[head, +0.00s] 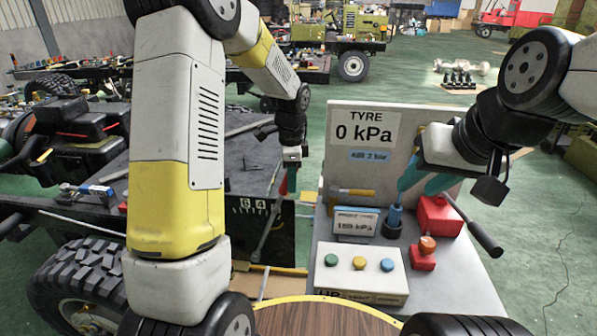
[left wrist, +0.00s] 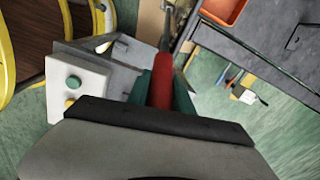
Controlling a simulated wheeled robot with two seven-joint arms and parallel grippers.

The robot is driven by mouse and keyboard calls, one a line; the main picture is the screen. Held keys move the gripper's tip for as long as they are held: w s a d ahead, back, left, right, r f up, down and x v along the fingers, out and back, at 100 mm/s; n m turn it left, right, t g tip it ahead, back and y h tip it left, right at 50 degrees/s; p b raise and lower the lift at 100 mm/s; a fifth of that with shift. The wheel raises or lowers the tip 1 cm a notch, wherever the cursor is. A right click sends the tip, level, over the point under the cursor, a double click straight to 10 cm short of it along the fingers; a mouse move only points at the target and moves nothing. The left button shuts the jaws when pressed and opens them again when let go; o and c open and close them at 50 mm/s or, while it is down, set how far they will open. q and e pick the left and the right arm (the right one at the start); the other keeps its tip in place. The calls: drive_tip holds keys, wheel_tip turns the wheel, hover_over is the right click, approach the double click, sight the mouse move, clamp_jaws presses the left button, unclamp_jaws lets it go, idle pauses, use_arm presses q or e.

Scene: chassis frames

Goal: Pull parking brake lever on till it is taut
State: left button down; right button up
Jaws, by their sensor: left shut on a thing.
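The parking brake lever is a grey rod (head: 265,236) rising beside the dark chassis, with a red grip (left wrist: 163,78) at its upper end. In the left wrist view the red grip lies between my left gripper's dark green fingers. My left gripper (head: 289,180) is shut on this grip, and its fingers hide most of it in the head view. The lever leans, its top to the right of its lower end. My right gripper (head: 424,182) has its teal fingers apart above the bench, with no thing seen between them.
A grey bench (head: 455,285) holds a button box (head: 360,270), a blue fitting (head: 393,220), a red box (head: 438,216) and a black-handled lever (head: 486,238). A panel reading "TYRE 0 kPa" (head: 364,128) stands behind. The black chassis deck (head: 225,165) and a tyre (head: 75,255) lie left.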

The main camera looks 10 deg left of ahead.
idle(0.8)
use_arm(q)
drive_tip(key=shift+a+r+h, duration=0.2)
drive_tip(key=shift+a+h, duration=0.05)
drive_tip(key=shift+a, duration=0.35)
drive_tip(key=shift+a+r+h, duration=0.2)
drive_tip(key=shift+a+r, duration=0.05)
drive_tip(key=shift+a, duration=0.4)
drive_tip(key=shift+a+r+h, duration=0.2)
drive_tip(key=shift+a+h, duration=0.05)
drive_tip(key=shift+a, duration=0.35)
drive_tip(key=c, duration=1.1)
unclamp_jaws()
drive_tip(key=shift+s+a+r, duration=0.15)
drive_tip(key=shift+a+r, duration=0.05)
drive_tip(key=shift+r, duration=1.75)
drive_tip(key=shift+s+a+r, duration=0.1)
drive_tip(key=shift+a+r, duration=0.05)
drive_tip(key=shift+r, duration=1.8)
